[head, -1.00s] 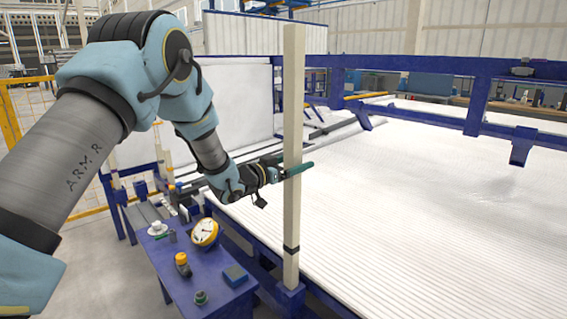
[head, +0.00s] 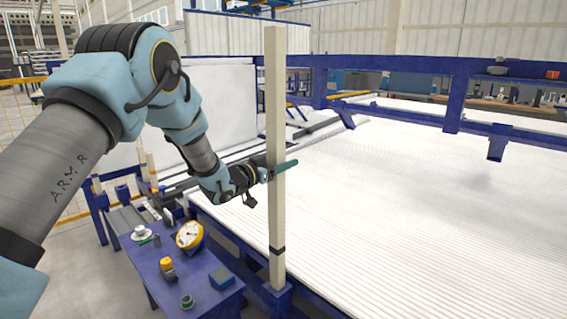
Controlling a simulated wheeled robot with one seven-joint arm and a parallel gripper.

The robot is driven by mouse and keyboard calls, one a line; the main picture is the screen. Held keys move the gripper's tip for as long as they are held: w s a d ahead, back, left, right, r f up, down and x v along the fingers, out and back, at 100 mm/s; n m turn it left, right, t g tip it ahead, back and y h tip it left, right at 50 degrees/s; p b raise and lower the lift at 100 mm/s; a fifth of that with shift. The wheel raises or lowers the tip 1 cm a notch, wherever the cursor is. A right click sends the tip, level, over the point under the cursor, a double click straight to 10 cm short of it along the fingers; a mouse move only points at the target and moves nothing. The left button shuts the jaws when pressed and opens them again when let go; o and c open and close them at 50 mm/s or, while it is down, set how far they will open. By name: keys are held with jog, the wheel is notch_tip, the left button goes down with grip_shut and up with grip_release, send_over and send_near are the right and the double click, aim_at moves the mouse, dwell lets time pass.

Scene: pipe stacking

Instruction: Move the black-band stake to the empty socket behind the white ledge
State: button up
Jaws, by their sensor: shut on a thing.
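The black-band stake (head: 275,215) is a long, pale, square post standing upright in the head view. A black band circles it near its lower end. Its foot meets a blue socket block (head: 278,297) on the frame's near edge; how deep it sits I cannot tell. My gripper (head: 272,173) is shut on the stake around mid-height, coming from the left, and a green finger shows past the stake's right side. I cannot make out the empty socket or clearly identify the white ledge.
A blue side table (head: 205,298) stands left of the stake. It holds a yellow-rimmed dial (head: 189,235), a yellow-capped bottle (head: 168,269), a blue block (head: 222,278) and small items. The wide white ribbed bed (head: 400,225) lies right, with a blue rail (head: 400,63) behind.

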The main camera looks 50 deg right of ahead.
aim_at(284, 88)
grip_shut()
jog(key=shift+r, duration=0.2)
dwell(0.3)
jog(key=shift+r+p, duration=4.95)
jog(key=shift+r, duration=5.45)
